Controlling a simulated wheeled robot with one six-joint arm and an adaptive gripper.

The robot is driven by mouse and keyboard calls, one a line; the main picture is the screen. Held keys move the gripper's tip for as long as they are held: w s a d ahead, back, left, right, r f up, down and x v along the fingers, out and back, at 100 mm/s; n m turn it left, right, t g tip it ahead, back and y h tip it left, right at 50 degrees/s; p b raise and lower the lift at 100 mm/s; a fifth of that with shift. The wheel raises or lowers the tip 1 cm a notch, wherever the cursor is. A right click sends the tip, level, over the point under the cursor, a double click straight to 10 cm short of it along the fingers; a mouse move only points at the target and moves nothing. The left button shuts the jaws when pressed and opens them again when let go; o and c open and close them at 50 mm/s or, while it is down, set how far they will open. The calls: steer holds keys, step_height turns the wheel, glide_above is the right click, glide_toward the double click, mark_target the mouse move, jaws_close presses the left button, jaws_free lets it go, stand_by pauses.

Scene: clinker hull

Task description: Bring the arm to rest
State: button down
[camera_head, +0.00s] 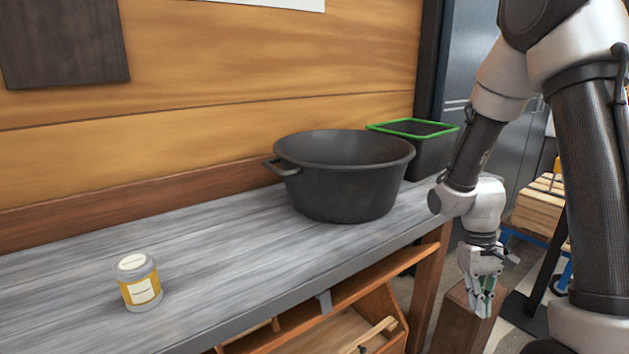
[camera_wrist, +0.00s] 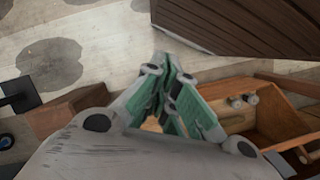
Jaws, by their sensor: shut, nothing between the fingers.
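My gripper (camera_head: 483,300) hangs at the end of my arm, past the front edge of the workbench at the right. It points down beside a wooden post or block. In the wrist view my gripper (camera_wrist: 172,62) shows green-padded fingers that come together at the tips, with nothing between them. My arm is bent, with the forearm reaching down from the upper right in the head view.
A grey workbench (camera_head: 220,257) bears a yellow-labelled jar (camera_head: 139,284), a large black pot (camera_head: 345,185) and a dark green-rimmed bin (camera_head: 425,148). A wooden block (camera_head: 462,322) stands close to my gripper. An open wooden box (camera_wrist: 270,118) is at right in the wrist view.

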steer(key=s+r+t, duration=0.4)
steer(key=s+r, duration=0.1)
steer(key=r, duration=0.7)
steer(key=s+r+m+t, duration=0.1)
steer(key=s+r+t, duration=0.3)
steer(key=r, duration=0.9)
steer(key=shift+s+r+y, duration=0.15)
steer(key=shift+s+y, duration=0.25)
steer(key=shift+s, duration=0.75)
